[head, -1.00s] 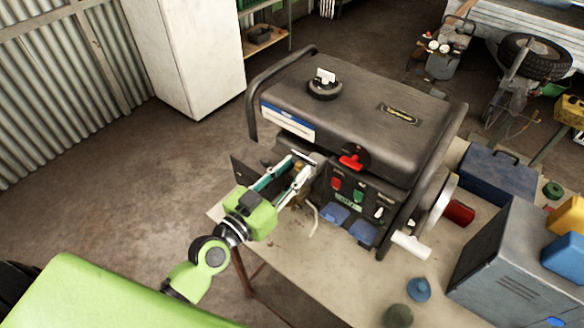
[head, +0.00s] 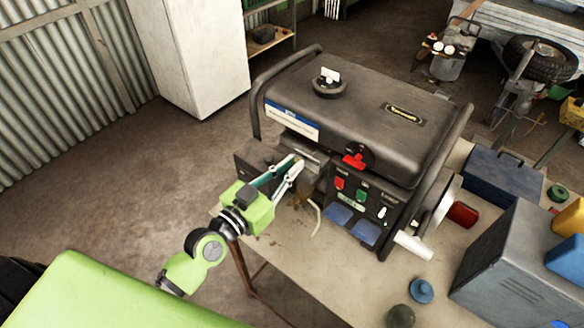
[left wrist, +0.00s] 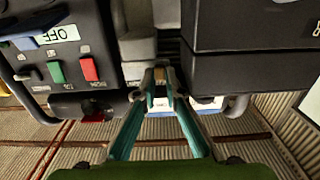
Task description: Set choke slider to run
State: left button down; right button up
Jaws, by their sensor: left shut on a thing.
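The dark generator (head: 395,135) stands on the bench, its control panel facing the front. My left gripper (head: 297,164) reaches to the generator's left front, beside the panel and under the tank. Its fingers are shut on a small brass-yellow piece (left wrist: 159,74), which looks like the choke slider and shows between the fingertips in the left wrist view. The fingers hide most of it, so I cannot read its position. In the head view it is hidden by the fingertips. My right gripper is not in view.
The panel carries a red switch (head: 339,183) and a green switch (head: 362,195), with a red lever (head: 354,161) above. A dark box (head: 256,158) sits left of my fingers. A blue toolbox (head: 503,175) and grey case (head: 510,250) stand right. The bench front (head: 310,270) is mostly clear.

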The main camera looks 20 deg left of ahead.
pick_arm(q)
jog(key=c, duration=2.1)
grip_release()
jog(key=shift+a+r, duration=0.1)
